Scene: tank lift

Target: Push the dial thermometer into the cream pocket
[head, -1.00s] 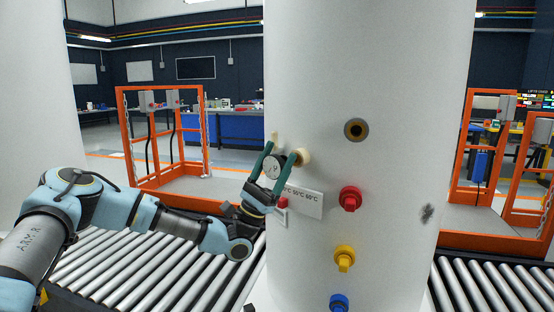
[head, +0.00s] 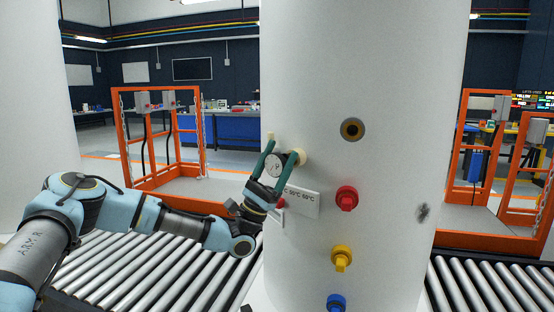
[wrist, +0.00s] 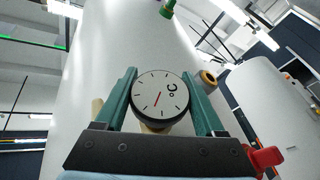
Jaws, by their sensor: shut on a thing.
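My gripper (head: 284,149) is shut on the dial thermometer (head: 275,166), with one green finger on each side of its round white face. In the wrist view the dial (wrist: 160,93) faces the camera between the fingers (wrist: 158,75), its red needle pointing down. A cream round fitting (head: 301,157), which looks like the cream pocket, is on the white tank beside the right finger and partly hidden. A tan piece (wrist: 153,129) shows under the dial in the wrist view. The thermometer's stem is hidden, so I cannot tell whether it is in the pocket.
A temperature label (head: 301,201) is below the gripper. A roller conveyor (head: 150,270) runs beneath my arm. Orange frames (head: 125,145) stand behind.

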